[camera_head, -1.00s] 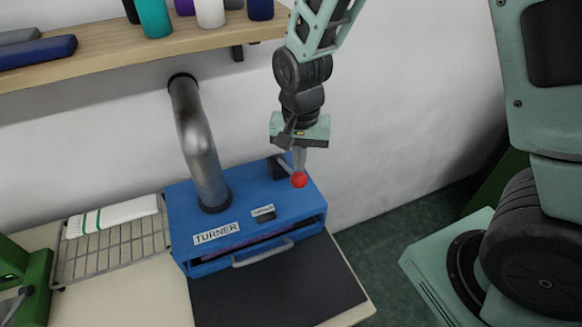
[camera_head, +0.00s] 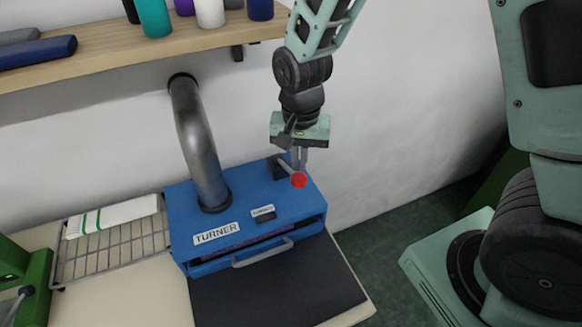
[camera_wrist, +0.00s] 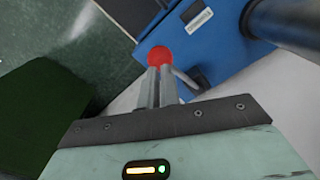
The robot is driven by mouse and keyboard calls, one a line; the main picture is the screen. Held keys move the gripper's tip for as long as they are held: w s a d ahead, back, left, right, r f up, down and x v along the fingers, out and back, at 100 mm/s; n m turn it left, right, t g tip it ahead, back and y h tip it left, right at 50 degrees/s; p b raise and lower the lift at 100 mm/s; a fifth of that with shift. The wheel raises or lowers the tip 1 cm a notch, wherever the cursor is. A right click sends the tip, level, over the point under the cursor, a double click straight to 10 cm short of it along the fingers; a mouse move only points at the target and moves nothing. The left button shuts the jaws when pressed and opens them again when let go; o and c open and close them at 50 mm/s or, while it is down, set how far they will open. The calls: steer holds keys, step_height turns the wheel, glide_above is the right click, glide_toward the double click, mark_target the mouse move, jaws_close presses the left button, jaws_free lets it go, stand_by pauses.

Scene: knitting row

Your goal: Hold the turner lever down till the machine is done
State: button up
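The turner (camera_head: 185,215) is a blue box with a TURNER label, standing on the worktable; its corner also shows in the wrist view (camera_wrist: 225,45). Its lever ends in a red ball knob (camera_head: 299,181), low at the right side of the box. The knob shows in the wrist view (camera_wrist: 160,57) right at my fingertips. My gripper (camera_head: 299,168) points down over the knob, its two fingers close together. The fingertips (camera_wrist: 159,72) appear to touch the knob from above, not around it. Purple material (camera_head: 235,251) shows inside the front slot.
A curved metal pipe (camera_head: 196,140) rises from the box to the wall. A shelf (camera_head: 130,50) with several yarn cones is above. A wire rack (camera_head: 110,255) holding a white knitted piece (camera_head: 110,216) and a green machine (camera_head: 38,285) stand left. A dark mat (camera_head: 275,290) lies bare in front.

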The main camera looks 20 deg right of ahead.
mark_target(299, 174)
steer(key=shift+o, duration=1)
steer(key=shift+f, duration=0.1)
steer(key=shift+f+b, duration=1.35)
steer(key=shift+f, duration=0.6)
steer(key=shift+s+f+b, duration=0.15)
steer(key=shift+f+b, duration=0.5)
steer(key=shift+f, duration=0.25)
steer(key=shift+s+f+b, duration=0.15)
steer(key=shift+f+b, duration=0.45)
steer(key=shift+f, duration=0.3)
steer(key=shift+r, duration=0.15)
